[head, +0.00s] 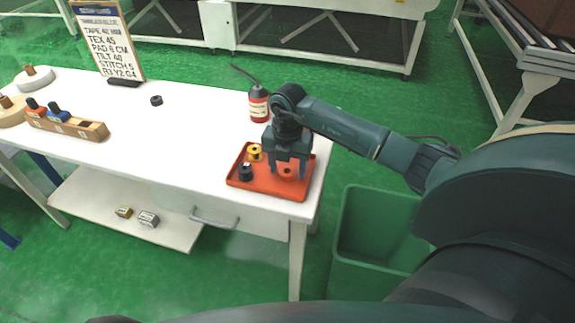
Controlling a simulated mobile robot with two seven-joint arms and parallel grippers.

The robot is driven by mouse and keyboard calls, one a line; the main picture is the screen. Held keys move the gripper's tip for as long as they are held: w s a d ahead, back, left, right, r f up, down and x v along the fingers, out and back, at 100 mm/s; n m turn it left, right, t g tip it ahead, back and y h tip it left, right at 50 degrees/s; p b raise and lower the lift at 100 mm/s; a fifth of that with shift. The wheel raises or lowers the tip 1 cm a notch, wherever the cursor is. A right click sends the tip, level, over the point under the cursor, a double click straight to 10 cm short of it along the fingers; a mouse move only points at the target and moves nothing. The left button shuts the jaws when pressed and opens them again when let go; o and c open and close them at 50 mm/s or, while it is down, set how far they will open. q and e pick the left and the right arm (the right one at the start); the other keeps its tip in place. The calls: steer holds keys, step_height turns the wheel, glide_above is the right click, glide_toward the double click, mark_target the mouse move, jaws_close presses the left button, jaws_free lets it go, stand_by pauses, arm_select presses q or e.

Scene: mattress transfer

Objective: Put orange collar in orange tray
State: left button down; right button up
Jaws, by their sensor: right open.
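The orange tray (262,188) lies at the right front corner of the white table. My right gripper (289,172) is over the right part of the tray, pointing down with its fingers apart. A small orange ring-like piece (286,171) with a dark centre shows between or behind the fingers, low in the tray; it looks like the orange collar, but it blends with the tray. I cannot tell whether the fingers touch it. A yellow spool (254,153) and a black spool (246,173) stand in the tray's left part. My left gripper is not in view.
A red-labelled bottle (259,104) stands behind the tray. A wooden block (68,125) holding orange and blue pieces, a small black ring (156,100) and a sign board (106,40) are farther left. A green bin (378,230) stands right of the table. The table's middle is clear.

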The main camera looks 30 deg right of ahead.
step_height(320, 180, up, 12)
steer(key=s+a+f+n+y, duration=0.1)
steer(key=s+a+f+y, duration=0.15)
steer(key=a, duration=0.45)
steer(key=s+a+f+n+g+y, duration=0.1)
steer(key=s+a+n+y, duration=0.1)
steer(key=a+y, duration=0.3)
steer(key=s+a+f+n+y, duration=0.1)
steer(key=s+a+y, duration=0.1)
steer(key=a, duration=0.6)
steer(key=s+a+r+m+t+y, duration=0.3)
steer(key=a+r+m+t+y, duration=0.4)
steer(key=y, duration=0.3)
steer(key=d+f+m+t+h, duration=0.7)
steer(key=m+t+h, duration=0.45)
steer(key=m, duration=0.45)
steer(key=s+d+f+m+g+h, duration=0.1)
steer(key=s+f+m+g+h, duration=0.2)
steer(key=s+f+g, duration=0.3)
step_height(320, 180, down, 5)
steer(key=s+m, duration=0.1)
steer(key=s, duration=0.1)
steer(key=shift+s+d+m+h, duration=0.3)
steer(key=shift+s+d, duration=0.05)
steer(key=shift+d, duration=0.05)
